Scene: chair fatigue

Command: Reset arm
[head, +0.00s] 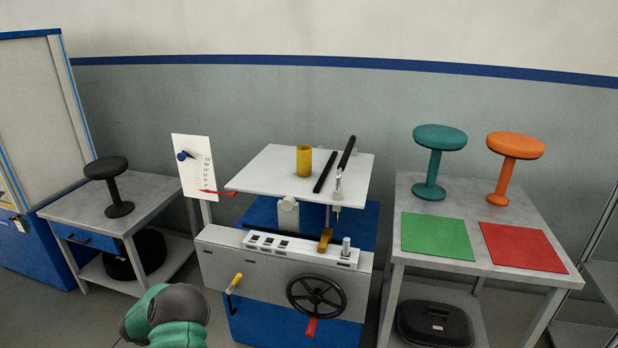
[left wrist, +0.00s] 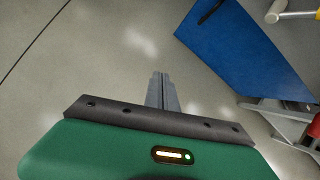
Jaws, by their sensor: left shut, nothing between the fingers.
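A test machine (head: 285,264) with a blue base, grey front and white top plate (head: 262,172) stands in the middle of the head view. A black bar arm (head: 347,151) rises at a tilt over the plate's right side, with a metal rod below it. A black handwheel (head: 316,296) and a yellow-tipped lever (head: 234,284) are on its front. My left gripper (left wrist: 162,92) is shut and empty over bare floor in the left wrist view. Only my green and grey arm shows at the bottom of the head view. My right gripper is out of view.
A yellow cylinder (head: 304,161) stands on the plate. A scale board (head: 194,167) is left of it. A right table (head: 397,231) holds teal (head: 440,138) and orange stools (head: 515,147) and green and red mats. A left table (head: 155,188) holds a black stool (head: 107,168).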

